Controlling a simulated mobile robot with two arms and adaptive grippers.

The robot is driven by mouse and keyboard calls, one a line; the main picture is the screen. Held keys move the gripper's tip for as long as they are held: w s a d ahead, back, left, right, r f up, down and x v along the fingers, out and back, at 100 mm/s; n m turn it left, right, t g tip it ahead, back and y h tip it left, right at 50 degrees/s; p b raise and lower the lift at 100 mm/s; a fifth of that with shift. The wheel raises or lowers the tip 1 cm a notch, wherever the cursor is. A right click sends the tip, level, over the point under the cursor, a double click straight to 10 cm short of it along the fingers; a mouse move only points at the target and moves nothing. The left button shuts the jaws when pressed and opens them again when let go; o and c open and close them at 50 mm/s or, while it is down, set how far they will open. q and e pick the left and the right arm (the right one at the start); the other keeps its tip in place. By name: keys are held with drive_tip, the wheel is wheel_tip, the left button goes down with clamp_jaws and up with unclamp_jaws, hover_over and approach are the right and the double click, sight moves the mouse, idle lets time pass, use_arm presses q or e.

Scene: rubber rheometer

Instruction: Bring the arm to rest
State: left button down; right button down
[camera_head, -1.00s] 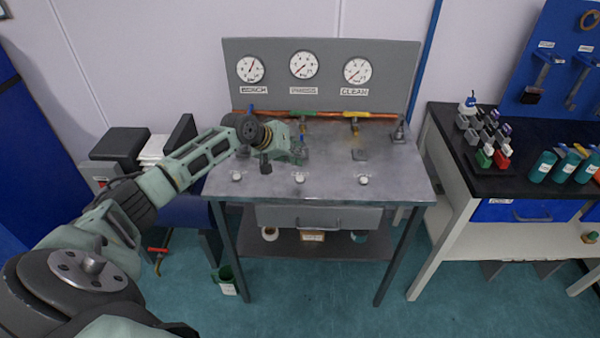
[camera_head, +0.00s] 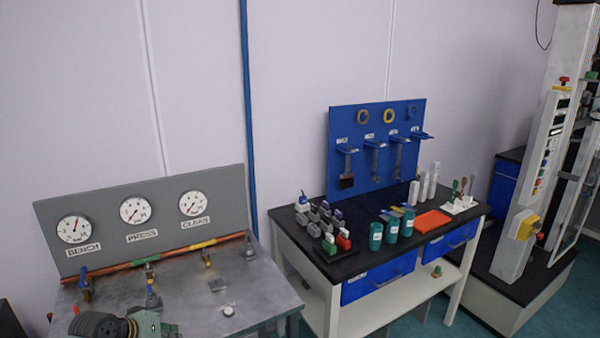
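My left arm's end, with its gripper (camera_head: 148,325), shows at the bottom left edge of the head view. It is over the grey gauge bench (camera_head: 262,290), in front of the pipe with its valves. Only the dark round joint and part of the pale green housing show. The fingers are cut off or hidden, so I cannot tell whether they are open or hold anything. The rest of the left arm is below the picture. My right gripper is not in view.
The gauge panel (camera_head: 150,250) stands behind the copper pipe (camera_head: 125,265). Right of the bench is a black-topped table (camera_head: 290,225) with sample blocks, teal canisters (camera_head: 376,236) and an orange tray (camera_head: 433,221). A tall machine (camera_head: 535,190) stands at far right.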

use_arm(q)
drive_tip(key=s+d+f+m+g, duration=0.1)
drive_tip(key=s+d+f+m, duration=0.25)
drive_tip(key=s+d, duration=0.5)
drive_tip(key=s+d+f+m+g, duration=0.15)
drive_tip(key=s+d+f, duration=0.25)
drive_tip(key=s+d, duration=0.45)
drive_tip(key=s+a+r+y, duration=0.2)
drive_tip(key=s, duration=0.7)
drive_tip(key=s+a+r+y, duration=0.1)
drive_tip(key=s+r, duration=0.2)
drive_tip(key=s, duration=0.7)
wheel_tip(320, 180, down, 26)
drive_tip(key=g, duration=0.2)
drive_tip(key=s+a+f+g+b, duration=0.1)
drive_tip(key=s+a+f, duration=0.2)
drive_tip(key=s+f, duration=1.4)
drive_tip(key=shift+s+f, duration=0.4)
drive_tip(key=shift+s, duration=0.15)
